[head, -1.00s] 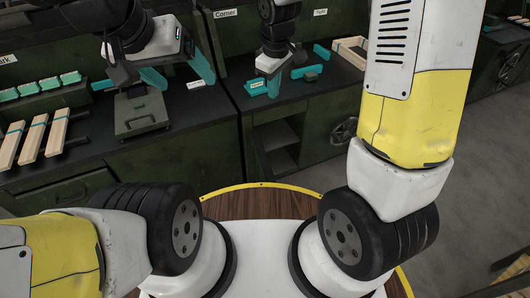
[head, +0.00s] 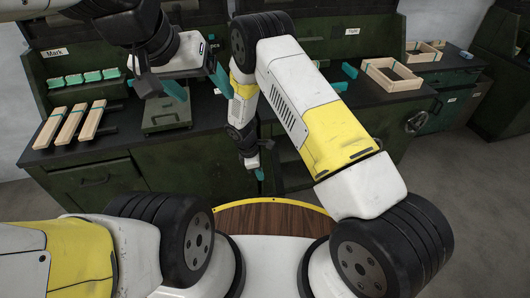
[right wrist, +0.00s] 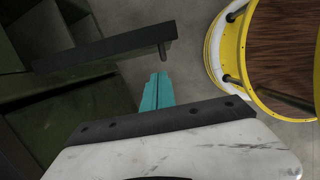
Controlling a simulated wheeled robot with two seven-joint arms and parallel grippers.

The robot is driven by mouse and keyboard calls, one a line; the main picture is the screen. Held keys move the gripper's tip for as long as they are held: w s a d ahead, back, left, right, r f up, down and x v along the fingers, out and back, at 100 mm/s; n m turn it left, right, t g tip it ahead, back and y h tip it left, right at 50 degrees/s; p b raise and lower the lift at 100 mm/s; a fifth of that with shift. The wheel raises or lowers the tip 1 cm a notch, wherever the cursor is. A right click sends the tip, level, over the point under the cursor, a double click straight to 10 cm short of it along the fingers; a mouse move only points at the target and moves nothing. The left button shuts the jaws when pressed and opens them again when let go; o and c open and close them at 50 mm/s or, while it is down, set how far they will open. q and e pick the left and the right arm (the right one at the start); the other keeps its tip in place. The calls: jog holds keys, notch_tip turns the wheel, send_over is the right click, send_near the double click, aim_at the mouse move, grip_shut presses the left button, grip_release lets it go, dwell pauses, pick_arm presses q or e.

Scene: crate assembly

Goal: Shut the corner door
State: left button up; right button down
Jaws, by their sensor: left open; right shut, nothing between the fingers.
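In the right wrist view, a dark panel with a small peg-like handle (right wrist: 163,50) stands out from the green cabinet; it looks like the corner door (right wrist: 95,50), seen nearly edge-on from above. My right gripper (right wrist: 158,90) has its teal fingers together and empty, just beside the panel near its handle end; I cannot tell whether they touch. In the head view the right gripper (head: 259,173) hangs low in front of the cabinets, and my arm hides much of the corner cabinet. My left gripper (head: 198,86) is open and empty above the counter.
The counter holds wooden bars (head: 75,123), teal parts (head: 88,77), a green box (head: 166,113) and a wooden frame (head: 391,75). A yellow-rimmed round wooden platform (head: 275,218) lies close to the right gripper. Bare floor (right wrist: 135,85) shows between panel and platform.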

jog(key=d+f, duration=0.5)
jog(key=f, duration=0.2)
jog(key=shift+w+d, duration=0.4)
jog(key=shift+d, duration=0.1)
